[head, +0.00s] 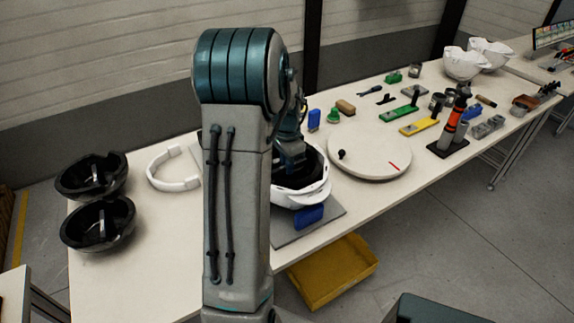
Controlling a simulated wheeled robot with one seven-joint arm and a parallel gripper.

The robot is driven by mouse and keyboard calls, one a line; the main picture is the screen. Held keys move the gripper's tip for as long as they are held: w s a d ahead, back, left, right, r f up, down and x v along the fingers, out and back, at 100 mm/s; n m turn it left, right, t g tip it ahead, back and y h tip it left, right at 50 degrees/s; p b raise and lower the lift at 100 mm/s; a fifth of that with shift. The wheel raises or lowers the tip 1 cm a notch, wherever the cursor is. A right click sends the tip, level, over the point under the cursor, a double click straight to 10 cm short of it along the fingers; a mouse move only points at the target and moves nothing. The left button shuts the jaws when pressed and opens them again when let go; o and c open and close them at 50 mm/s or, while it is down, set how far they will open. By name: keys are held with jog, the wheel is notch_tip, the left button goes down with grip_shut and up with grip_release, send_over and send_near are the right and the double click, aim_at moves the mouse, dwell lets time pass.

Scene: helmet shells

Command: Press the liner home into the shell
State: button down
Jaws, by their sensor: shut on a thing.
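The white helmet shell (314,195) sits on a grey plate (322,227) near the table's front edge, partly behind my arm. A dark liner (299,183) shows inside it, below the shell's rim on the side I can see. My gripper (291,166) points down into the shell and is shut on the liner. Its fingertips are mostly hidden, and my arm covers the shell's left part. I cannot tell how deep or how level the liner sits.
A blue block (309,215) is at the shell's front. Two black liners (98,222) and a white band (172,167) lie to the left. A round turntable (369,157) is close on the right, with several tools beyond. A yellow bin (326,272) is below the table edge.

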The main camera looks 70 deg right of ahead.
jog(key=shift+f, duration=0.25)
jog(key=shift+f, duration=0.2)
jog(key=c, duration=1.4)
grip_release()
jog(key=shift+r, duration=0.15)
notch_tip(320, 180, up, 12)
jog(key=shift+b, duration=0.3)
jog(key=shift+r, duration=0.1)
